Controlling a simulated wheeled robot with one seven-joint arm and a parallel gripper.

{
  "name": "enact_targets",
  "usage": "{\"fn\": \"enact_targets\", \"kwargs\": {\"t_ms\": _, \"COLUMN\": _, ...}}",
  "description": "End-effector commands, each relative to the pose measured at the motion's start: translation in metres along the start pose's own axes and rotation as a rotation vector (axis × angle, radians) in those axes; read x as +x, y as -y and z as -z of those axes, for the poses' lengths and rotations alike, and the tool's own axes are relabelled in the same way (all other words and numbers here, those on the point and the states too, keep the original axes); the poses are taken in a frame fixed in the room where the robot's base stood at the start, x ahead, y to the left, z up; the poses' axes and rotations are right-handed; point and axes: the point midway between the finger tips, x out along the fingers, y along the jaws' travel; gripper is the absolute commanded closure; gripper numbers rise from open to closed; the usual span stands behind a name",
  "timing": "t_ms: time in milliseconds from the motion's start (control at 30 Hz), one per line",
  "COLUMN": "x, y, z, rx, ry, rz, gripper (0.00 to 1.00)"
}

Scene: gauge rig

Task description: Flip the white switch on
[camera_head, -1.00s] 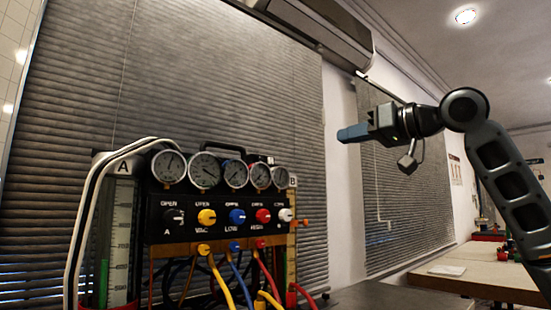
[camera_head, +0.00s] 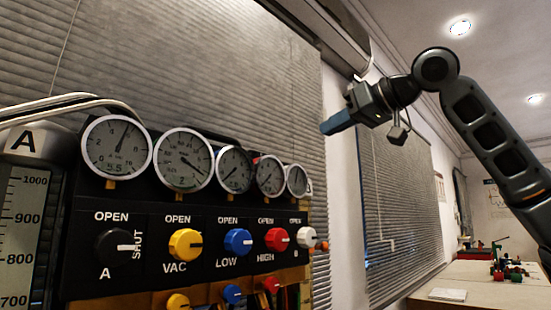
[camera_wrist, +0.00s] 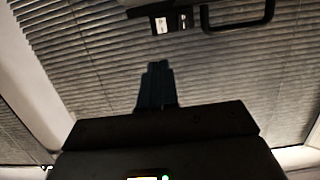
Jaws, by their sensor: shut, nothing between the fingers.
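The white switch (camera_head: 307,238) is a round knob at the right end of the black panel (camera_head: 140,213), under the label OPEN. An orange tip sticks out to its right. My gripper (camera_head: 326,128) is shut and empty, with blue fingers. In the head view it is above and to the right of the white switch, clearly apart from it. In the wrist view the shut fingers (camera_wrist: 156,88) point toward the blinds, and the white switch is not seen there.
Black, yellow (camera_head: 186,244), blue (camera_head: 238,242) and red (camera_head: 277,240) knobs sit left of the white one. Several round gauges (camera_head: 184,160) stand above the panel. A graduated cylinder (camera_head: 28,230) is at far left. A bench (camera_head: 485,285) with small objects is at right.

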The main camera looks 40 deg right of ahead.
Motion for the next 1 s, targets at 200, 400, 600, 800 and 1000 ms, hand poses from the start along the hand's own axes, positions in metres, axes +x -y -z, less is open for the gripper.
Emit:
{"fn": "enact_targets", "kwargs": {"t_ms": 200, "x": 0.000, "y": 0.000, "z": 0.000, "rx": -0.001, "ry": 0.001, "rz": -0.001, "gripper": 1.00}}
{"fn": "enact_targets", "kwargs": {"t_ms": 400, "x": 0.002, "y": 0.000, "z": 0.000, "rx": -0.001, "ry": 0.000, "rz": -0.001, "gripper": 1.00}}
{"fn": "enact_targets", "kwargs": {"t_ms": 600, "x": 0.022, "y": 0.000, "z": 0.001, "rx": 0.000, "ry": 0.002, "rz": -0.001, "gripper": 1.00}}
{"fn": "enact_targets", "kwargs": {"t_ms": 800, "x": 0.060, "y": 0.000, "z": 0.001, "rx": -0.001, "ry": 0.003, "rz": -0.001, "gripper": 1.00}}
{"fn": "enact_targets", "kwargs": {"t_ms": 1000, "x": 0.099, "y": 0.000, "z": 0.001, "rx": -0.001, "ry": 0.002, "rz": -0.001, "gripper": 1.00}}
